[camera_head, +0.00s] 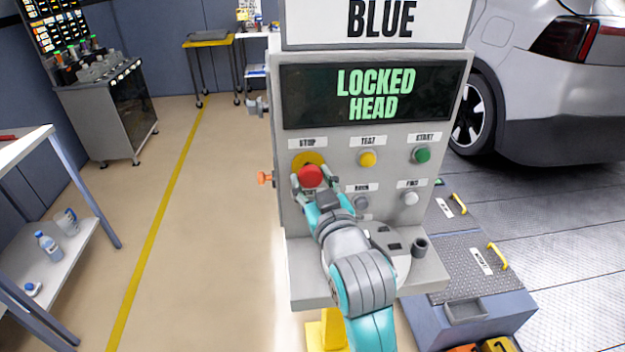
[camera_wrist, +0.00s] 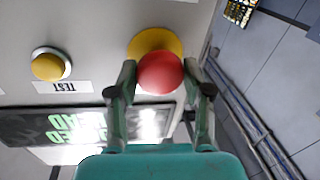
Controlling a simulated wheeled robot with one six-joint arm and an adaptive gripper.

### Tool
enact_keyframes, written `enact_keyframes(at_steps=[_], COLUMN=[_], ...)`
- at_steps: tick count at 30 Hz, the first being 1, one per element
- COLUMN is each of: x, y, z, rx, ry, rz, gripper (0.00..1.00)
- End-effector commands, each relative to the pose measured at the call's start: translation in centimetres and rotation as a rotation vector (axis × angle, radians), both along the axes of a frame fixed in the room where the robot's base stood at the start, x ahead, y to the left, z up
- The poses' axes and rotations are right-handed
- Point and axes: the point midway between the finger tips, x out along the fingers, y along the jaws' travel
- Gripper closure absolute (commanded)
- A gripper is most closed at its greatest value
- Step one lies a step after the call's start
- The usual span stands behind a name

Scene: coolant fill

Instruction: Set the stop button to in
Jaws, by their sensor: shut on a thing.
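The stop button is a red mushroom head (camera_head: 312,176) on a yellow disc (camera_head: 308,158), under the STOP label on the grey machine panel. In the wrist view the red head (camera_wrist: 160,73) sits between my two fingers, with the yellow disc (camera_wrist: 155,42) behind it. My gripper (camera_head: 312,183) is shut on the red head, one finger at each side. How far the head stands out from the panel cannot be told. The screen (camera_head: 375,90) above reads LOCKED HEAD.
A yellow TEST button (camera_head: 367,159) and a green START button (camera_head: 422,155) are right of the stop button. A shelf (camera_head: 425,283) juts out below the panel. An orange knob (camera_head: 265,178) sticks out at the machine's left side.

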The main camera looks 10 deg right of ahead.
Motion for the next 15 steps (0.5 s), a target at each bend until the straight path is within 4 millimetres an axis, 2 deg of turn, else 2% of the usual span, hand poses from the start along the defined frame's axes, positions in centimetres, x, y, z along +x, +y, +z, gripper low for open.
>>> enact_keyframes(at_steps=[1,2,3,7,12,15], x=[0.0,0.0,0.0,0.3,1.7,1.7], y=[0.0,0.0,0.0,0.0,0.0,0.0], z=[0.0,0.0,0.0,0.1,0.1,0.1], rx=[0.000,0.000,0.000,0.000,0.000,0.000], ry=[0.000,0.000,0.000,-0.001,-0.001,-0.001], rz=[0.000,-0.001,-0.001,-0.001,-0.001,-0.001], gripper=[0.90,0.98,1.00,1.00,1.00,1.00])
